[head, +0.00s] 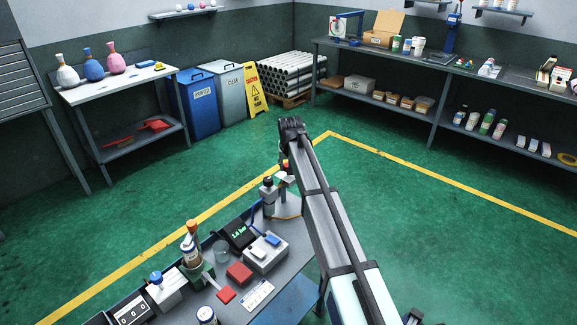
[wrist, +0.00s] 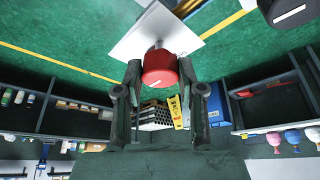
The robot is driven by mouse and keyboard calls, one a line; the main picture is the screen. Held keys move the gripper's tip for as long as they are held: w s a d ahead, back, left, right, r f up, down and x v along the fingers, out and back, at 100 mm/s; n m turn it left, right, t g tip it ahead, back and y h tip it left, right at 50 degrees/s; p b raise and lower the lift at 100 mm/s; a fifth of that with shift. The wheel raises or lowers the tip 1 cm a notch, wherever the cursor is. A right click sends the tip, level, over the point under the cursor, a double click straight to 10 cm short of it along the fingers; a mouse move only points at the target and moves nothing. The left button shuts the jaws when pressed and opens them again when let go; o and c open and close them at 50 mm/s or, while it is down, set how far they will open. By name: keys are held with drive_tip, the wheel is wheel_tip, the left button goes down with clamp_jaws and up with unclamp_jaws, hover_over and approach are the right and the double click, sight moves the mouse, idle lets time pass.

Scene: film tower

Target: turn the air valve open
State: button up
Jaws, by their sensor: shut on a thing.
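The air valve shows in the wrist view as a round red knob (wrist: 160,66) on a short stem in front of a white plate (wrist: 132,40). My gripper (wrist: 160,73) is shut on the red knob, with one dark finger on each side of it. A short pale line marks the knob's near face. In the head view the knob is a small red spot (head: 285,163) at the far end of the bench, partly hidden by my arm.
The bench (head: 289,262) holds a grey box with blue pads (head: 266,252), a dark display (head: 238,234), red blocks (head: 239,273) and bottles. A grey cylinder with a black top (head: 268,190) stands close to the valve. Green floor (head: 420,220) is clear to the right.

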idle(0.5)
drive_tip(key=o, duration=1.1)
drive_tip(key=v, duration=1.2)
drive_tip(key=shift+a, duration=0.1)
